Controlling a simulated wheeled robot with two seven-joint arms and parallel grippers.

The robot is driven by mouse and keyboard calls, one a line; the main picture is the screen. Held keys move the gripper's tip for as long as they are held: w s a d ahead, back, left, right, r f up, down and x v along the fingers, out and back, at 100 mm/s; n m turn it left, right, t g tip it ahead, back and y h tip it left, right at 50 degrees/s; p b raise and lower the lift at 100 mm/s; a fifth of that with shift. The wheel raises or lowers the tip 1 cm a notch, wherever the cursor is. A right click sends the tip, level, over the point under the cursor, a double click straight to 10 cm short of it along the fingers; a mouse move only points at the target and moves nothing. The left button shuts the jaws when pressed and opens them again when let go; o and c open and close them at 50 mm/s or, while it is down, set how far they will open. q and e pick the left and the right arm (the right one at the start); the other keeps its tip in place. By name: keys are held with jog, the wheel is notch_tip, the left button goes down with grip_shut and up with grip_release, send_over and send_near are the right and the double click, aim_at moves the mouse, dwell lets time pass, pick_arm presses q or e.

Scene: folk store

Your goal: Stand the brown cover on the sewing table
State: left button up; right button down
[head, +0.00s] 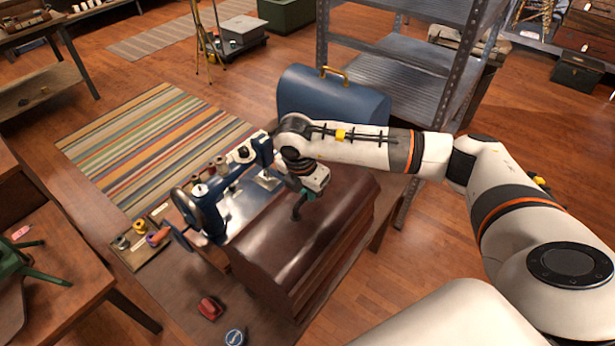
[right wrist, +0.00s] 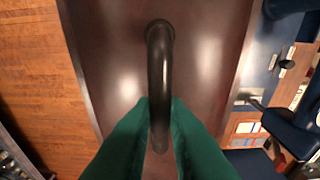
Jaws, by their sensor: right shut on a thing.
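The brown cover (head: 270,235), a long box with a rounded top, is upright beside the blue sewing machine (head: 215,195) at the sewing table (head: 180,290). My right gripper (head: 302,203) is above the cover, shut on its dark arched handle. In the right wrist view the green fingers (right wrist: 158,125) close on the handle (right wrist: 159,65), with the cover's top (right wrist: 205,50) behind it. I cannot tell whether the cover's base touches the tabletop. My left gripper is not in view.
A blue case (head: 330,100) with a brass handle stands behind the cover, near a metal shelf rack (head: 400,75). A tray of thread spools (head: 140,245), a red object (head: 209,307) and a blue round tin (head: 236,337) lie on the near-left tabletop. Another table (head: 60,260) is at left.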

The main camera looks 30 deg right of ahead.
jog(key=shift+f, duration=0.35)
jog(key=c, duration=1.9)
grip_release()
jog(key=shift+f, duration=0.1)
jog(key=o, duration=0.5)
jog(key=shift+c, duration=0.2)
notch_tip(320, 180, up, 12)
jog(key=s+a+b, duration=0.1)
jog(key=a+b, duration=0.1)
jog(key=b, duration=0.1)
jog(key=shift+a+f, duration=0.1)
jog(key=shift+a, duration=0.05)
